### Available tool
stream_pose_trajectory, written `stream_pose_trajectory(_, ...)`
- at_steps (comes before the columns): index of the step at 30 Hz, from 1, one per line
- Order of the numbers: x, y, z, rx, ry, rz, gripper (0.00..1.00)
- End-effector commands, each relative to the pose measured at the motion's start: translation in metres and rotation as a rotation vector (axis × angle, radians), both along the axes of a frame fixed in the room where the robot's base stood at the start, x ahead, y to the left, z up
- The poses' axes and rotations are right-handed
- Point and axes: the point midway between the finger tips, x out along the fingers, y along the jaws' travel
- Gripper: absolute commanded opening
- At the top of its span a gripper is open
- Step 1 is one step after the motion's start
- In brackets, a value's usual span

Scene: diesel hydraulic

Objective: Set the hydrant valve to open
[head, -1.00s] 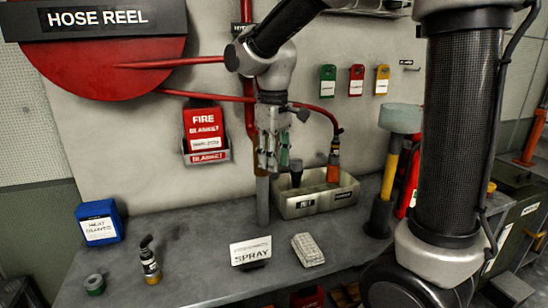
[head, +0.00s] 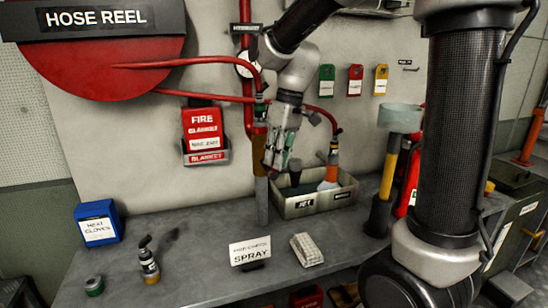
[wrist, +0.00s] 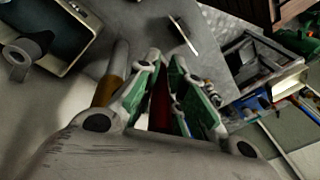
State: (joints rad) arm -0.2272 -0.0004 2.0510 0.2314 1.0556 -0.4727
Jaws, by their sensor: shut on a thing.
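The hydrant's red riser pipe (head: 247,112) runs down the wall under a partly covered hydrant sign (head: 244,27). A brass-coloured section (head: 259,153) and a grey pipe (head: 262,200) continue below it to the bench; both also show left of my fingers in the wrist view, the brass part (wrist: 107,91) and the grey pipe (wrist: 121,55). My gripper (head: 276,160) is tilted just right of the brass section. In the wrist view a dark red piece (wrist: 160,105) lies between the green-padded fingers, which are shut on it. The valve's handle and its position are largely hidden by my gripper.
A grey tray (head: 300,208) with nozzles stands behind and right of the gripper. A red fire blanket pouch (head: 203,128) hangs left.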

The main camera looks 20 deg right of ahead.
Motion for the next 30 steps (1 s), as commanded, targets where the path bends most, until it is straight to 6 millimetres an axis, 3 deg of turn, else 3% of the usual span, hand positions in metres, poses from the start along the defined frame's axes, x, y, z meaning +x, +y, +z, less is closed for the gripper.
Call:
stream_pose_trajectory(18,0.001,-0.026,-0.012,0.53,-0.002,-0.008,0.0)
stream_pose_trajectory(30,0.001,-0.031,-0.018,0.697,-0.003,-0.003,0.0)
